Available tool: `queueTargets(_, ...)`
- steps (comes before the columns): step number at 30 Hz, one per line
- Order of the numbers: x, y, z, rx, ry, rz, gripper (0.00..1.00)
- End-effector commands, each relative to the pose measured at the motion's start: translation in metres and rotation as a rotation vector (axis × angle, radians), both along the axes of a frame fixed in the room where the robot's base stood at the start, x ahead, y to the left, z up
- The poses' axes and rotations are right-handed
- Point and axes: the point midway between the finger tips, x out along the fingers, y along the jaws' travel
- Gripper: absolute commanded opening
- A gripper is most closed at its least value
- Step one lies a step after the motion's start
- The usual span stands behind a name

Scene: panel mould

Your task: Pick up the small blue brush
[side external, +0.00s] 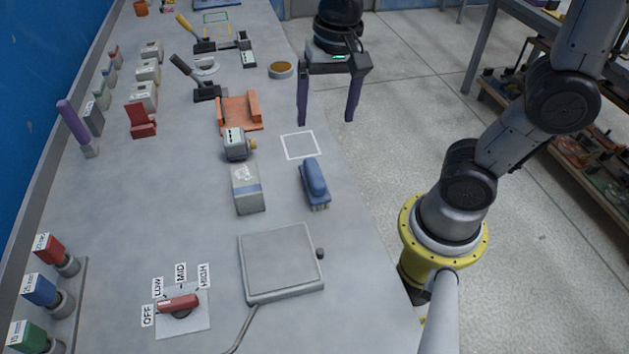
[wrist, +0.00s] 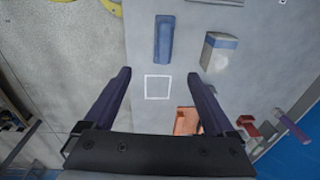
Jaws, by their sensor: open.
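The small blue brush (side external: 315,182) lies on the grey bench near its right edge in the side view, just below a white square outline (side external: 300,145). In the wrist view the brush (wrist: 164,40) is at the top, beyond the white outline (wrist: 158,87). My gripper (side external: 325,122) is open and empty, above the bench edge and farther along the bench than the brush. In the wrist view its two dark purple fingers (wrist: 162,75) are spread wide, with the outline between them. The brush is clear of both fingers, and its bristles are mostly hidden beneath it.
A grey box with a blue band (side external: 247,188) stands left of the brush. An orange cradle (side external: 240,112) and a small grey device (side external: 236,144) are close by. A flat grey plate (side external: 281,262) lies nearer the camera. Bare bench surrounds the brush on its right side.

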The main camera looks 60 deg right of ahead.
Motion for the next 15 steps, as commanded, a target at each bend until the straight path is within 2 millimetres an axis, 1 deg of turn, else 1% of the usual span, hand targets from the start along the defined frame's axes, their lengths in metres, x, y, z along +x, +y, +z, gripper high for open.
queueTargets(1, 0.005, 0.004, -0.008, -0.003, 0.035, 0.009, 0.90)
queueTargets(3, 0.009, 0.006, -0.016, -0.007, 0.064, 0.019, 0.90)
queueTargets(8, 0.008, 0.009, -0.031, -0.011, 0.098, 0.032, 0.90)
queueTargets(10, 0.008, 0.009, -0.041, -0.012, 0.098, 0.034, 0.90)
queueTargets(15, 0.008, 0.009, -0.073, -0.011, 0.098, 0.034, 0.90)
